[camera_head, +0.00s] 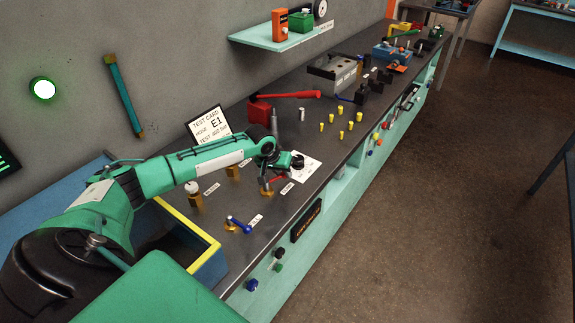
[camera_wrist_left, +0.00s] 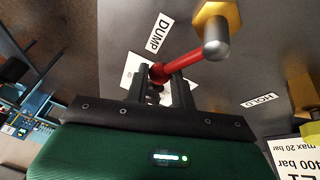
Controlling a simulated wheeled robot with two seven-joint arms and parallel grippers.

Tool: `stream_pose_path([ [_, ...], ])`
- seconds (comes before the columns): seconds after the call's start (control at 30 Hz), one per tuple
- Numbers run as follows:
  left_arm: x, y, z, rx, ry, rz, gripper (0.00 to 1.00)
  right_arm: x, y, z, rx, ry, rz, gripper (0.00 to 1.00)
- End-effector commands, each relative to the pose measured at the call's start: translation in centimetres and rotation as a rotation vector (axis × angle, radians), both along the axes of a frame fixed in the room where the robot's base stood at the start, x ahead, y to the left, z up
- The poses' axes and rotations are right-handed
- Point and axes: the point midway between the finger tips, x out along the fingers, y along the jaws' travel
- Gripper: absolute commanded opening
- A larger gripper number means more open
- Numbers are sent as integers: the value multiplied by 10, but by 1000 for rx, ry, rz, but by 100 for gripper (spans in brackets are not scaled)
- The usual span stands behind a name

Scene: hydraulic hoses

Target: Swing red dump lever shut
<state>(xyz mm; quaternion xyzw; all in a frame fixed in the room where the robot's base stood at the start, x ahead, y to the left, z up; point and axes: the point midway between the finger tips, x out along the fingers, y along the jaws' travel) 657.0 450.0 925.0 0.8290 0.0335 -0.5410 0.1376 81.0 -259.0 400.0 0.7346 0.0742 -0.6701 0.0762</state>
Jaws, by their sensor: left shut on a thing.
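The red dump lever (camera_wrist_left: 182,66) runs from a brass valve with a grey rounded cap (camera_wrist_left: 216,42), and its knobbed end lies between my left gripper's fingertips (camera_wrist_left: 161,78) in the left wrist view. The gripper is shut on that end. A white DUMP label (camera_wrist_left: 158,33) lies beside the lever. In the head view the red lever (camera_head: 277,181) shows small on the bench, just below my left gripper (camera_head: 291,166), whose fingers are mostly hidden there. My right gripper is not in view.
A blue lever (camera_head: 239,224) on a brass fitting stands nearer on the bench (camera_head: 325,150). A test card (camera_head: 208,125) stands behind my forearm. A red device with a long handle (camera_head: 290,96) and several yellow pegs (camera_head: 340,111) are farther along. A yellow-rimmed blue bin (camera_head: 190,222) is near left.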

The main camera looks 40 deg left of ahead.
Motion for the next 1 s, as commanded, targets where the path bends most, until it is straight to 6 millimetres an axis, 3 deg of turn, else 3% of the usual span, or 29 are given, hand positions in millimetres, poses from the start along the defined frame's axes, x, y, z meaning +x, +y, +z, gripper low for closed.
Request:
stream_pose_path([
  [0.1,-6,-7,0,-6,8,-109,0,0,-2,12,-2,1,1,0],
  [0.37,-15,-20,-2,-7,7,-356,0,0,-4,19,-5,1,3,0],
  [1.0,-46,-37,-4,-7,7,-947,0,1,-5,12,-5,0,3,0],
])
